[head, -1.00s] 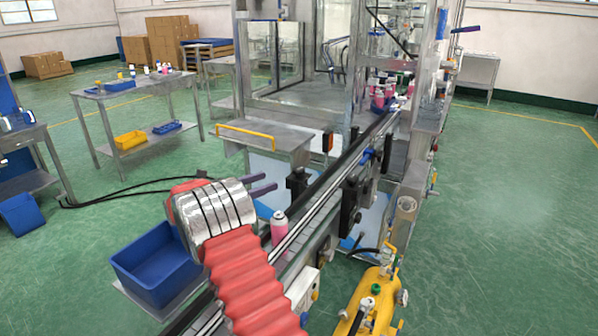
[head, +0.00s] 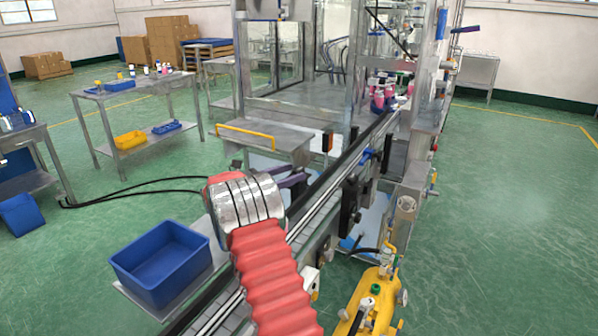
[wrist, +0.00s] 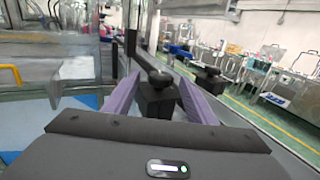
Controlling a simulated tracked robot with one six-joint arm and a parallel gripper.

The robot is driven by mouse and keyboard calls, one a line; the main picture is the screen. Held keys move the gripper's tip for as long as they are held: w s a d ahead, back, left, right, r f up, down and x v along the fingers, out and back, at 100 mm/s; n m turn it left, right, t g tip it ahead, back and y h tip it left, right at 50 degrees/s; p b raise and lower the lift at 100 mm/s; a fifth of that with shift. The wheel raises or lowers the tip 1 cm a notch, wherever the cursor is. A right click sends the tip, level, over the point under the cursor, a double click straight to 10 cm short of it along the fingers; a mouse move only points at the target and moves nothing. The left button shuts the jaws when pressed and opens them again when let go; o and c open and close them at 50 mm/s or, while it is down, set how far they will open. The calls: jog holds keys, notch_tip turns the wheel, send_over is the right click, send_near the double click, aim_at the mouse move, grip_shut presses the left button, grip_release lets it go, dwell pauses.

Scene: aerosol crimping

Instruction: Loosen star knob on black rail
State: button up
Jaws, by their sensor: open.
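My gripper (head: 294,181) has purple fingers and is open over the near part of the conveyor, beside the black rail (head: 336,157). In the wrist view my gripper (wrist: 158,82) has its fingers spread on either side of a black block (wrist: 155,98). A dark round-ended arm (wrist: 148,62) sits on top of this block. I cannot tell whether the fingers touch it. A star-shaped knob cannot be made out clearly in either view. My arm hides part of the conveyor in the head view.
Another black clamp (head: 350,203) stands on the conveyor's right side. A blue bin (head: 160,262) is at the left of the conveyor, and a yellow tank (head: 370,300) is at the right. Pink cans (head: 378,98) stand far along the line. A steel table with yellow handle (head: 247,133) is beyond my gripper.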

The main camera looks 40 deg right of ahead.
aim_at(298, 169)
jog(key=shift+s+d, duration=0.15)
jog(key=shift+d, duration=0.7)
jog(key=shift+s+d, duration=0.15)
jog(key=shift+d, duration=0.7)
jog(key=shift+c, duration=0.4)
jog(key=c, duration=1)
jog(key=shift+o, duration=0.2)
